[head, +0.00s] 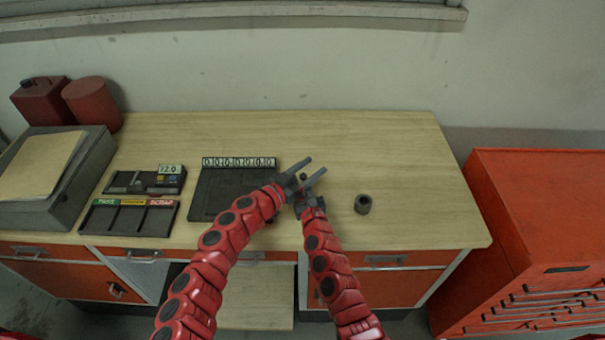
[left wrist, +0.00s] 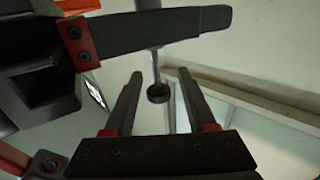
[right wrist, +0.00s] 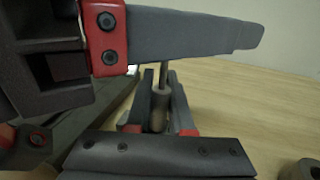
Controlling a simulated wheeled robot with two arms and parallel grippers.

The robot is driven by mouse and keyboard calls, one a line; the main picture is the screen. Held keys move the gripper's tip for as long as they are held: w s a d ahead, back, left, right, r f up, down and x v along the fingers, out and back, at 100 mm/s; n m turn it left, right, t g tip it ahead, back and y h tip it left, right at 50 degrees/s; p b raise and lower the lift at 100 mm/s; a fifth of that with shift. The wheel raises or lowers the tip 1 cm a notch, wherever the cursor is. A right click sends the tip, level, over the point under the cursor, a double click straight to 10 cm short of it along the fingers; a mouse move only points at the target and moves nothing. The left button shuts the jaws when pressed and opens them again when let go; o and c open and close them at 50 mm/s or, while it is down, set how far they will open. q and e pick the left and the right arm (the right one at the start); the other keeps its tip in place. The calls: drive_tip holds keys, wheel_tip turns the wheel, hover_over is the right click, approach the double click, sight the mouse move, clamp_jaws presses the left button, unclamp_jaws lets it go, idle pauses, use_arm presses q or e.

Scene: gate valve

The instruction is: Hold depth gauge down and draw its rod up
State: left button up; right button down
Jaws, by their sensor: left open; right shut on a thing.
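The depth gauge is upright, with its grey cylindrical body (right wrist: 158,108) between my right gripper's fingers (right wrist: 160,82). My right gripper is shut on that body low down. In the head view this grip is hidden under my left gripper. The thin rod (right wrist: 164,73) rises from the body. The rod's dark round knob (head: 304,177) shows in the head view between the fingers of my left gripper (head: 316,166). My left gripper is open around the knob, above the right gripper. The left wrist view shows the knob (left wrist: 157,92) between the fingers, with gaps beside it.
A dark tray (head: 205,205) with a number strip (head: 238,162) lies left of the grippers. A short hollow grey cylinder (head: 363,204) stands to the right. Sorting trays (head: 130,220) and a grey case (head: 88,175) are further left. The right and back of the wooden bench (head: 410,150) are clear.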

use_arm(q)
drive_tip(key=v, duration=1.1)
drive_tip(key=shift+s+a, duration=0.25)
drive_tip(key=shift+s, duration=0.05)
use_arm(e)
drive_tip(key=c, duration=0.7)
unclamp_jaws()
